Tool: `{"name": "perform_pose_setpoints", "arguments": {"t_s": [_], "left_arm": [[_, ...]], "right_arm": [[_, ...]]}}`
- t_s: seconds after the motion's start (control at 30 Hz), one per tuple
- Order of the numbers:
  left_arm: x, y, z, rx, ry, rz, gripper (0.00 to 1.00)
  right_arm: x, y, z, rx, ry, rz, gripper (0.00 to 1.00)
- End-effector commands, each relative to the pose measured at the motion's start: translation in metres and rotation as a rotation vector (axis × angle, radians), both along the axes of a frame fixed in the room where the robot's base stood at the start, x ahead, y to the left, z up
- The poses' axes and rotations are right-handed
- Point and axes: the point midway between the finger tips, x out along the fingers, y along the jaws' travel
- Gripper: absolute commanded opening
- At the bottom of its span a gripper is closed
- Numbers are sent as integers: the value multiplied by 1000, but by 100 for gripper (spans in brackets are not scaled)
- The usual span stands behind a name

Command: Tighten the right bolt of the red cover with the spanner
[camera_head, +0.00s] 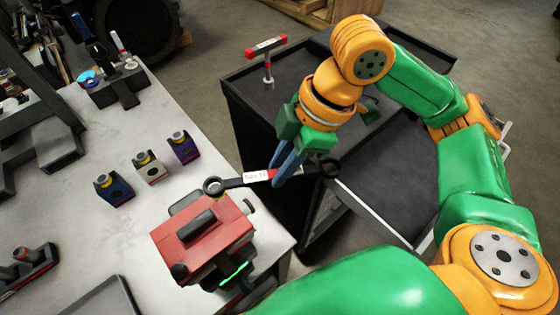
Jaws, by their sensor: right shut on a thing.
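The red cover (198,252) sits on a dark block at the near right part of the light workbench. A dark bolt-like knob (180,271) shows at its near left corner, and a grey and black cylindrical piece (248,207) at its right side. My right gripper (281,178) is shut on the handle of the dark spanner (232,183), which has a white and red label. The spanner lies across the view, its left ring end (212,187) over the cover's far edge. I cannot tell whether the ring touches anything. My left gripper is out of view.
Several small coloured blocks (152,170) stand on the workbench (125,235) beyond the cover. A black cart (290,78) stands right of the bench, with a red T-handled tool (266,48) on it. A dark tray (104,299) lies at the near left.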

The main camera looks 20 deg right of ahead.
Motion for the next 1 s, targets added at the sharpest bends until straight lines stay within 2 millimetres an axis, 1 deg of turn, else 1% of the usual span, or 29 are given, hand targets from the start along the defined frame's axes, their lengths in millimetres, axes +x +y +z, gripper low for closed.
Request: {"name": "perform_pose_setpoints", "arguments": {"t_s": [0.03,0.13,0.47,0.73,1.0], "left_arm": [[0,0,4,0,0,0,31],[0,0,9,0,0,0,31],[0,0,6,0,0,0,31],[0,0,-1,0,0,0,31],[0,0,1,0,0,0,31]], "right_arm": [[0,0,3,0,1,-1,0],[1,-1,3,-1,1,-2,0],[2,-1,-2,0,0,-1,0],[2,-1,-17,0,0,-1,0],[1,0,-16,0,0,-4,0]]}}
